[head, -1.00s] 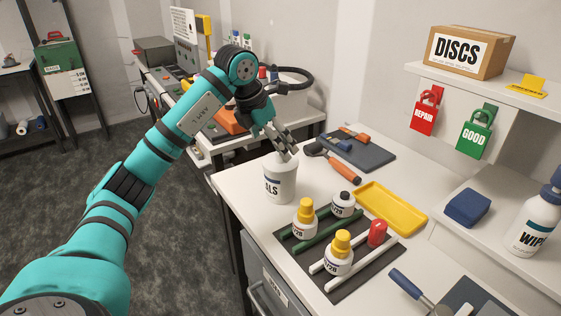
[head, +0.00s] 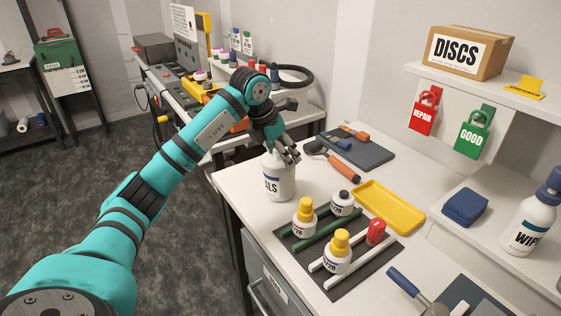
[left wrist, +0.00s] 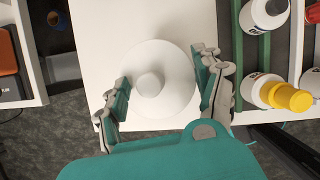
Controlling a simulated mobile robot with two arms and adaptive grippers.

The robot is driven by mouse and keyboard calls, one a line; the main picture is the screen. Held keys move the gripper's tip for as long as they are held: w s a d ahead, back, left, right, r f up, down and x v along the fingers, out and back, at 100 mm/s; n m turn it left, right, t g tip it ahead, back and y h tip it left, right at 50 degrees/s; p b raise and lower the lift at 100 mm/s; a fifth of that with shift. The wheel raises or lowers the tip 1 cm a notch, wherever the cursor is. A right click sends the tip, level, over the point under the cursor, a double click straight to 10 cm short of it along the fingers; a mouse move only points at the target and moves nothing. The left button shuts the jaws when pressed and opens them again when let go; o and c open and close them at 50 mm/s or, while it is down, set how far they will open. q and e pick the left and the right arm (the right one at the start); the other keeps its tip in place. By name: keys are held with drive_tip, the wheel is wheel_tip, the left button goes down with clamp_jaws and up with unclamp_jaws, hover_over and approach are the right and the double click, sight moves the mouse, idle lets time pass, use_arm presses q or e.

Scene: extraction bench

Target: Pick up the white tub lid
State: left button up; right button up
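The white tub (head: 279,184), with dark "LS" lettering, stands upright near the left edge of the white bench. Its white lid (left wrist: 176,97) is round with a raised knob in the middle, seen from above in the left wrist view. My left gripper (head: 288,152) is at the top of the tub and covers much of the lid in the head view. In the left wrist view its fingers (left wrist: 162,80) are apart, one on each side of the lid. I cannot tell whether they touch the rim. My right gripper is not in view.
Right of the tub, a dark mat (head: 353,279) holds rails and several small bottles. Behind are a yellow tray (head: 388,207), an orange-handled tool (head: 344,168) and a grey mat (head: 370,154) with tools. A shelf with a wipes bottle (head: 533,226) is at right.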

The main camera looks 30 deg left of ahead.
use_arm(q)
drive_tip(key=shift+f, duration=0.1)
drive_tip(key=c, duration=0.5)
drive_tip(key=shift+o, duration=0.2)
